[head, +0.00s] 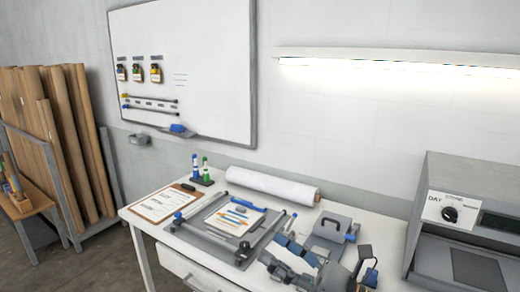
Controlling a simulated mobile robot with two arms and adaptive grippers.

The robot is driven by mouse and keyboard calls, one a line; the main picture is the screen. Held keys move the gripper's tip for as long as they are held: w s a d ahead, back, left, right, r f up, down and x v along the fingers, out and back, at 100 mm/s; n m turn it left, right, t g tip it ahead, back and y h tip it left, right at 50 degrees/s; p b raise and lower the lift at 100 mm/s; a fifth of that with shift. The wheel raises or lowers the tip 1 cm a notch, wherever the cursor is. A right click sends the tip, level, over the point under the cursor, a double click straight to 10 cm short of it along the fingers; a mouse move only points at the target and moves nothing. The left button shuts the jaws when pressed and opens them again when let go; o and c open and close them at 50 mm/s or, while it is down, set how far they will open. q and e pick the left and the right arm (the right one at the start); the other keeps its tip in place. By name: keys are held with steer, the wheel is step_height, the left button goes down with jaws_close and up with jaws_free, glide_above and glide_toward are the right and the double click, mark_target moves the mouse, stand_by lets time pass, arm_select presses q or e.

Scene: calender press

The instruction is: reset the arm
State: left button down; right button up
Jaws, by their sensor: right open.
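My right arm (335,276) comes in at the bottom, right of the middle, over the front of the white table. My right gripper (287,246) is open, with dark and blue parts at its fingers, and I see nothing held in it. A grey device with a handle (328,228) and a blue part stands just behind my right arm. Contact between the gripper and these things cannot be told. My left gripper is not in view.
A white table (385,207) also carries a clipboard (162,203), printed sheets (235,216), a white roll (270,185) and upright markers (201,170). A whiteboard (205,60) hangs behind; boards (58,140) lean at left.

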steer(key=w+d+f+m+t+h, duration=0.15)
steer(key=d+m+t+h, duration=0.4)
steer(key=m, duration=0.55)
steer(key=w+d+f+m+t+h, duration=0.1)
steer(key=d+f+m+t+h, duration=0.1)
steer(key=d+m+t+h, duration=0.65)
steer(key=s+d+f+m+g+h, duration=0.25)
steer(key=f+m+g, duration=0.25)
steer(key=f+m, duration=0.25)
steer(key=s+d+f+m+g+h, duration=0.1)
steer(key=s+f+m+g+h, duration=0.15)
steer(key=f+m+g, duration=0.4)
steer(key=s+f+m+g, duration=0.5)
steer(key=s+f, duration=0.3)
steer(key=s, duration=0.3)
steer(key=s+f+m+g, duration=0.5)
steer(key=s+f+m, duration=0.15)
steer(key=s, duration=0.45)
step_height(320, 180, down, 26)
steer(key=g, duration=0.1)
steer(key=s+d+f+n+g+b, duration=0.1)
steer(key=s+d+f, duration=0.1)
steer(key=s+f, duration=1.5)
steer(key=shift+f, duration=0.5)
steer(key=shift+g, duration=0.25)
